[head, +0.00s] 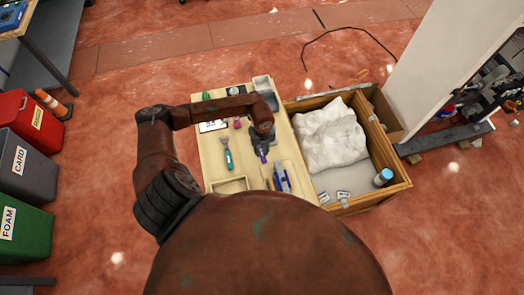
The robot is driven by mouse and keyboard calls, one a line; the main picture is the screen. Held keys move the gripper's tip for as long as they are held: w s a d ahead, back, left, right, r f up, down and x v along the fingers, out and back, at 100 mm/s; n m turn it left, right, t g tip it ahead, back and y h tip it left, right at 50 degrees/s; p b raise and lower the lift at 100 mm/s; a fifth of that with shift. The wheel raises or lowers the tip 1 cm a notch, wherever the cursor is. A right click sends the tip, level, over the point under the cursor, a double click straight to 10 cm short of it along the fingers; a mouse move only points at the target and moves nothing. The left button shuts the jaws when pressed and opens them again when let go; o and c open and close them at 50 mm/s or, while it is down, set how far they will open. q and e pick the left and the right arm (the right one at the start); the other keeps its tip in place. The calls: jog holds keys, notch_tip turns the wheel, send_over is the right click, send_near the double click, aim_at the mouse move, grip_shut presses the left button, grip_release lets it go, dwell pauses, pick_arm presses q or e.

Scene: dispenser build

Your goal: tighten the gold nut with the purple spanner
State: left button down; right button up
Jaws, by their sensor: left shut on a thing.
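My left arm reaches over the pale workbench (211,170), and its gripper (262,148) points down at the right half of the bench. The gripper is shut on a slim purple thing, which looks like the purple spanner (263,156); its lower end shows just below the fingers. I cannot tell whether the spanner touches anything. I cannot make out the gold nut; my arm and gripper cover part of the bench. My right gripper is not in view.
A teal-handled tool (228,158), a magenta item (237,123) and blue-handled tools (282,178) lie on the bench. A shallow tray (230,186) is at its near edge. A wooden crate (399,170) with white cloth (330,135) and a blue-capped can (384,177) stands right.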

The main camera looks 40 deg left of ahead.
pick_arm(q)
jog(key=shift+w+d+n, duration=0.25)
jog(key=shift+w+n, duration=0.1)
jog(key=shift+n, duration=0.05)
jog(key=shift+r, duration=0.2)
jog(key=shift+r+p, duration=1.55)
jog(key=shift+r, duration=0.3)
